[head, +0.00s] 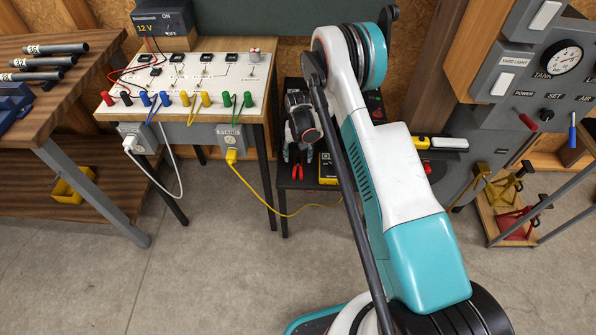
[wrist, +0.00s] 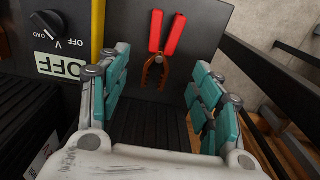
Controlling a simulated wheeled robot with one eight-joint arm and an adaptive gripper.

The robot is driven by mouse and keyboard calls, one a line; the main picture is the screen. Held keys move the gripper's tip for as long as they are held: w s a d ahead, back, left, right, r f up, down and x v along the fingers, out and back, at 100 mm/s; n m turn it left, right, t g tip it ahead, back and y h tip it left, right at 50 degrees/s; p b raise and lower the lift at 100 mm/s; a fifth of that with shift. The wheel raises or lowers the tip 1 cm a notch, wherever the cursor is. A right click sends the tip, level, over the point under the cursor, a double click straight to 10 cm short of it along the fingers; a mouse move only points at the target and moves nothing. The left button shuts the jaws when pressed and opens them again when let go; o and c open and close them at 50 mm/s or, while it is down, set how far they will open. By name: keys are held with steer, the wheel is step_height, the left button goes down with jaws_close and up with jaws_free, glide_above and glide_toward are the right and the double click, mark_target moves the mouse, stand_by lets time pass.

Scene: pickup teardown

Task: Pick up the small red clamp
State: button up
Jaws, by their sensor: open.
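A small clamp with red handles and copper-coloured jaws (wrist: 164,45) lies on a dark flat surface in the wrist view, past and between my fingertips. Its red handles also show in the head view (head: 298,172), on the small black stand below my wrist. My gripper (wrist: 160,66) is open, with one teal-padded finger to each side and nothing between them. The clamp appears apart from both fingers.
A black device with a knob and OFF label (wrist: 58,40) and a yellow edge is left of the clamp in the wrist view. The test bench (head: 190,70) with coloured plugs stands left of the stand. A yellow cable (head: 250,195) hangs between them. Dark rails (wrist: 270,85) run at right.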

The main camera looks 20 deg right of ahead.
mark_target(298, 166)
steer(key=shift+s+a+f+b, duration=0.15)
steer(key=shift+f+b, duration=0.6)
steer(key=shift+f, duration=0.85)
steer(key=shift+s+d+f+b, duration=0.15)
steer(key=shift+f+b, duration=0.6)
steer(key=shift+f, duration=0.8)
steer(key=shift+a, duration=0.1)
steer(key=c, duration=1.2)
